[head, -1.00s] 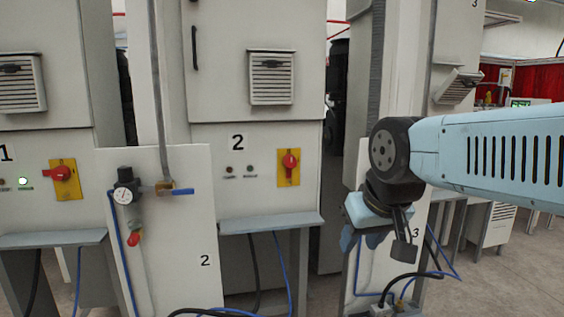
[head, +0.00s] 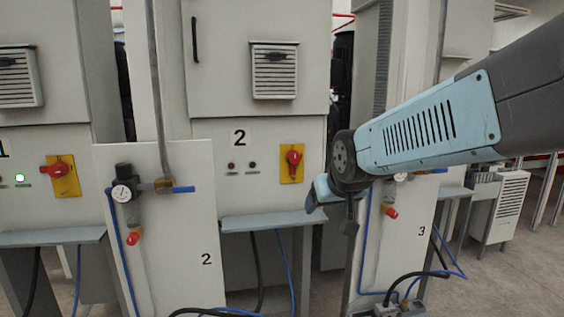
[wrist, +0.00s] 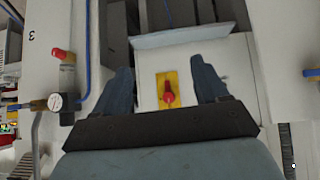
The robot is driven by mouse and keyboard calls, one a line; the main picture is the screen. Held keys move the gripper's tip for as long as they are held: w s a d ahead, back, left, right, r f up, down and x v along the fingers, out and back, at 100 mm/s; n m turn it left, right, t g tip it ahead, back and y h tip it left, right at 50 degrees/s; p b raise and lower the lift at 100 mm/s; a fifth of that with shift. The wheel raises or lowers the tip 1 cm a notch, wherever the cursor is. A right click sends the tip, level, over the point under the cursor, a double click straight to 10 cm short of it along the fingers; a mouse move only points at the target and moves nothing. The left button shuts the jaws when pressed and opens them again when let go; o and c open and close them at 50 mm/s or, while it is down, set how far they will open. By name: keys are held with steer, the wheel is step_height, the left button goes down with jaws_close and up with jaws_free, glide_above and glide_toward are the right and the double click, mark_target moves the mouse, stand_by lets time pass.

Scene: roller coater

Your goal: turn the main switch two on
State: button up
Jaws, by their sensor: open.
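The main switch two is a red knob on a yellow plate (head: 292,160) on cabinet 2, with its handle upright. The two small lamps (head: 241,166) left of it look dark. My gripper (head: 313,203) is to the right of and lower than the switch in the head view, its fingers partly hidden behind my wrist. In the wrist view my gripper (wrist: 160,66) is open and empty. There the red knob (wrist: 168,96) and its yellow plate show between the two fingers. I see no contact; the remaining distance is hard to judge.
A white panel marked 2 (head: 180,245) with a gauge (head: 121,192) and blue-handled valve stands left of the switch. A ledge (head: 268,222) juts out below it. Panel 3 (head: 408,250) stands close to my wrist. Cabinet 1's switch (head: 60,170) has a horizontal handle and a lit green lamp.

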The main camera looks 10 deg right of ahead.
steer(key=w+a+f+t, duration=0.2)
steer(key=w+t, duration=0.4)
steer(key=w, duration=1.1)
steer(key=m+t+h, duration=0.2)
steer(key=m+t, duration=0.2)
steer(key=t, duration=0.3)
glide_toward(295, 162)
steer(key=x, duration=1.1)
steer(key=shift+a, duration=0.1)
steer(key=shift+s, duration=0.1)
steer(key=c, duration=1)
steer(key=shift+o, duration=0.2)
